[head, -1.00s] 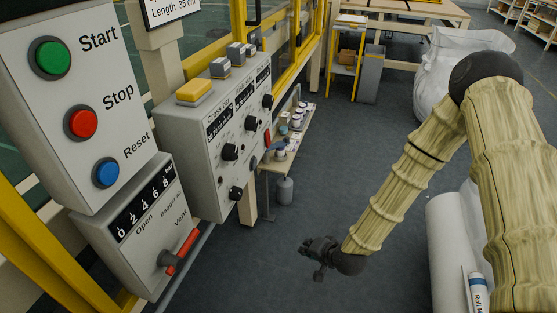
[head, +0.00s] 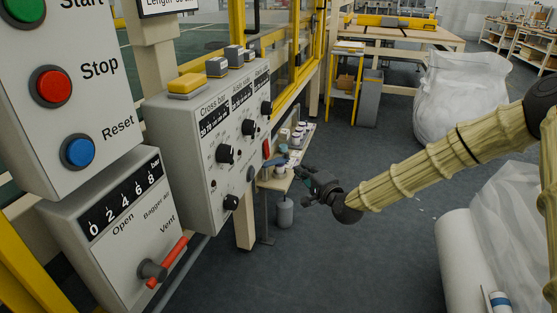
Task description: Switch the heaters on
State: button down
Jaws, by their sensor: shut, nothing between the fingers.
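A grey control box (head: 190,200) labelled "Cross bar" stands left of centre in the head view, with several black knobs, such as one (head: 226,154) on its front and one (head: 249,127) further along. A red handle or switch (head: 266,148) shows at its right side. Any heater label is too small to read. My gripper (head: 308,180) is shut and empty, to the right of this box and apart from it, in front of the small shelf.
A panel with a red Stop button (head: 53,86) and blue Reset button (head: 78,152) stands at left. Below it is a box with a red vent lever (head: 167,262). A white roll (head: 465,265) stands at right. Floor between is clear.

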aim_at(266, 149)
jog(key=shift+w, duration=0.1)
jog(key=s+a+b+x, duration=0.1)
jog(key=a+b+x, duration=0.1)
jog(key=x, duration=1)
jog(key=shift+w+a+f, duration=0.15)
jog(key=shift+a+f, duration=0.05)
jog(key=shift+a, duration=0.25)
jog(key=shift+f, duration=0.1)
